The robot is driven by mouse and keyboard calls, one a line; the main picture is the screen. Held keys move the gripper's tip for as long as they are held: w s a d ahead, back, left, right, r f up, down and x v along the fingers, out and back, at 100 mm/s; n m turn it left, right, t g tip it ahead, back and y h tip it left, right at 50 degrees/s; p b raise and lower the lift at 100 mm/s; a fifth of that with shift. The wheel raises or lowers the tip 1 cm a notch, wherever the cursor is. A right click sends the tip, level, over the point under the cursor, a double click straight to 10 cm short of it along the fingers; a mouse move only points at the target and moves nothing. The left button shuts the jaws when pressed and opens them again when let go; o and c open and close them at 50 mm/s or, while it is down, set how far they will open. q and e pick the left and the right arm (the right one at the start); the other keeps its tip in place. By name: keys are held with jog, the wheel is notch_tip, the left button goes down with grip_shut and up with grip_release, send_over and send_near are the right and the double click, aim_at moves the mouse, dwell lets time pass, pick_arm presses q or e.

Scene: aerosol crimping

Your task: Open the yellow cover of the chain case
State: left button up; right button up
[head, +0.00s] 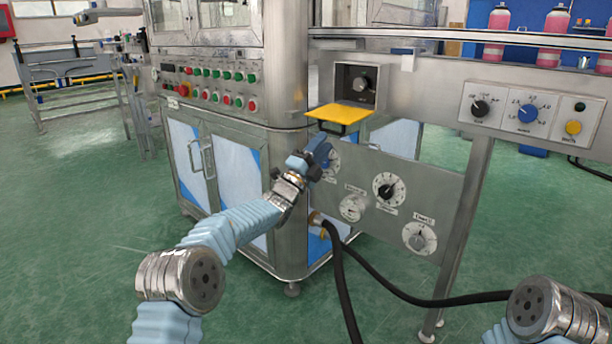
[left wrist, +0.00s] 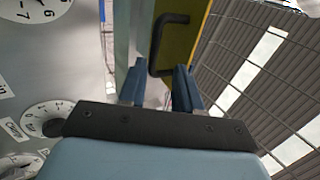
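The yellow cover (head: 338,113) juts out nearly level from the lower edge of the chain case (head: 356,84) in the head view. The case front is uncovered and a black knob shows inside. A black handle (head: 338,128) hangs under the cover. My left gripper (head: 321,153) is just below the cover. In the left wrist view its blue fingers (left wrist: 159,80) are apart and empty. The black handle (left wrist: 155,45) on the yellow cover (left wrist: 190,30) lies just beyond the fingertips, its near end close to the right finger. My right gripper is out of view.
A grey panel with several dials (head: 389,188) stands behind and right of my left gripper. A cabinet with rows of buttons (head: 210,85) is to the left. A black hose (head: 343,285) runs below. Red bottles (head: 497,35) stand at top right.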

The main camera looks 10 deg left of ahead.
pick_arm(q)
jog(key=v, duration=0.7)
jog(key=shift+s+a+f+b, duration=0.2)
jog(key=shift+b, duration=0.2)
jog(key=shift+f, duration=0.1)
